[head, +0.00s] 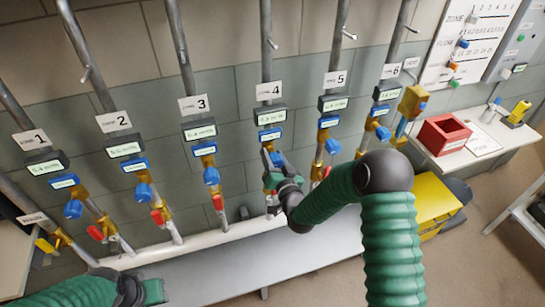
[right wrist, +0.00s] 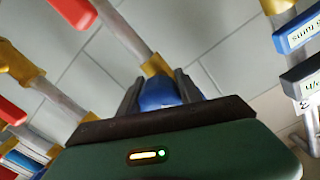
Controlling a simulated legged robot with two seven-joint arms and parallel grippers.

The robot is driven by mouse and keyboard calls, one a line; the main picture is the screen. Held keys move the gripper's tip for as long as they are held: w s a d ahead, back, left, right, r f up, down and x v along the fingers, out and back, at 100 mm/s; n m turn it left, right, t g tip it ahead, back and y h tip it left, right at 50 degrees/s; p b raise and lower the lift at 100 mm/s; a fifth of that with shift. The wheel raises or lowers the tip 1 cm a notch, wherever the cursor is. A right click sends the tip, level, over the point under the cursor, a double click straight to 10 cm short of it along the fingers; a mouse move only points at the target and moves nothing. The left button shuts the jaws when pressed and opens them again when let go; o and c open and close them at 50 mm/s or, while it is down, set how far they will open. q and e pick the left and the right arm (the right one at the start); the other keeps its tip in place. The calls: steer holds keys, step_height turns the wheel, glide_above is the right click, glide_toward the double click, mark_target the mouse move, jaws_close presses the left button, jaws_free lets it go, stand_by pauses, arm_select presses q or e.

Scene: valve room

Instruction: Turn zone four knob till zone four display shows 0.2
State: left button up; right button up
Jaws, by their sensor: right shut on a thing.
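The zone four pipe carries a "4" label (head: 269,91), a dark-framed zone four display (head: 270,116) and a blue-framed display (head: 270,135) below it. The digits are too small to read surely. In the right wrist view, my right gripper (right wrist: 160,88) is shut on the blue knob (right wrist: 160,94), with one finger on each side. My left gripper (head: 145,290) is low at the bottom left, away from the pipes; its fingers cannot be made out.
Similar pipes with blue knobs and red handles stand either side, such as zone three's knob (head: 211,176) and zone five's knob (head: 332,146). A red box (head: 443,134) sits on a table at right, above a yellow crate (head: 433,197). A pale ledge (head: 210,275) runs below.

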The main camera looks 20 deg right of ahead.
steer(key=shift+f, duration=0.15)
steer(key=o, duration=1.4)
steer(key=shift+c, duration=0.2)
steer(key=s+p, duration=0.3)
steer(key=s, duration=1.3)
steer(key=shift+s+d+r, duration=0.25)
steer(key=shift+s, duration=0.15)
